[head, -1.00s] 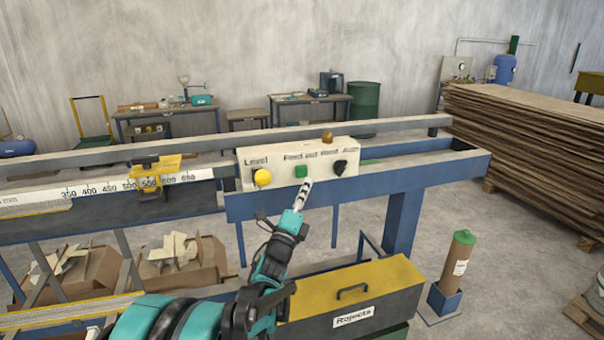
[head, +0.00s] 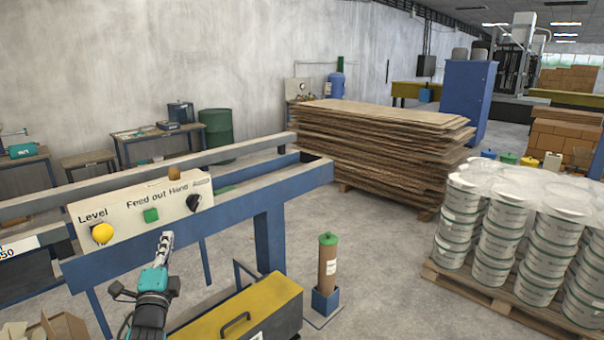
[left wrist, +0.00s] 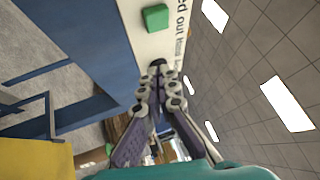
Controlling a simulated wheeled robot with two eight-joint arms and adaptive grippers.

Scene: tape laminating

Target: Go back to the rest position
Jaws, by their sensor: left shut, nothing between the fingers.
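My left gripper (head: 167,240) is shut and empty. In the head view it points up in front of the machine's blue rail, just below the control panel (head: 130,207). The panel is cream, with a yellow knob (head: 102,233), a green button (head: 151,215) and a black switch (head: 194,202). In the left wrist view the closed fingertips (left wrist: 157,66) lie close to the panel face, below the green button (left wrist: 155,17). I cannot tell whether they touch the panel. My right gripper is not in view.
A board stack (head: 375,140) and a pallet of white buckets (head: 520,235) stand to the right. Open floor lies between.

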